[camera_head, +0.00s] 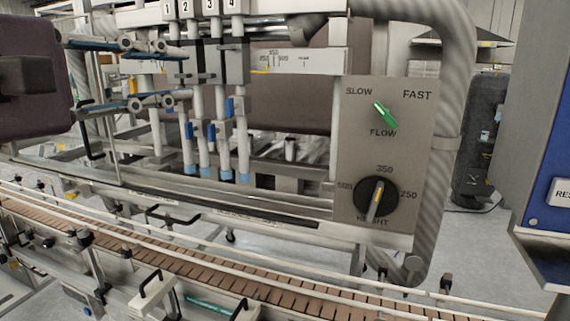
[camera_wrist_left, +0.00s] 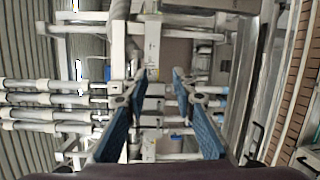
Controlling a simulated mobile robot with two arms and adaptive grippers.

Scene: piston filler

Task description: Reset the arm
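My left gripper (camera_head: 164,73) comes in from the left edge of the head view, with dark purple arm links behind it. Its two blue-padded fingers are spread one above the other, with a clear gap between them. It is open and empty, in front of the filler's frame and left of the numbered nozzles (camera_head: 212,120). In the left wrist view the gripper (camera_wrist_left: 160,76) also shows two separated fingers with nothing held between them. My right gripper is in neither view.
A control panel (camera_head: 352,150) carries a green flow switch (camera_head: 384,115) and a black height knob (camera_head: 376,197). A conveyor (camera_head: 200,268) with rails runs along the front. A blue cabinet (camera_head: 548,170) stands at right. Open floor shows behind the machine.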

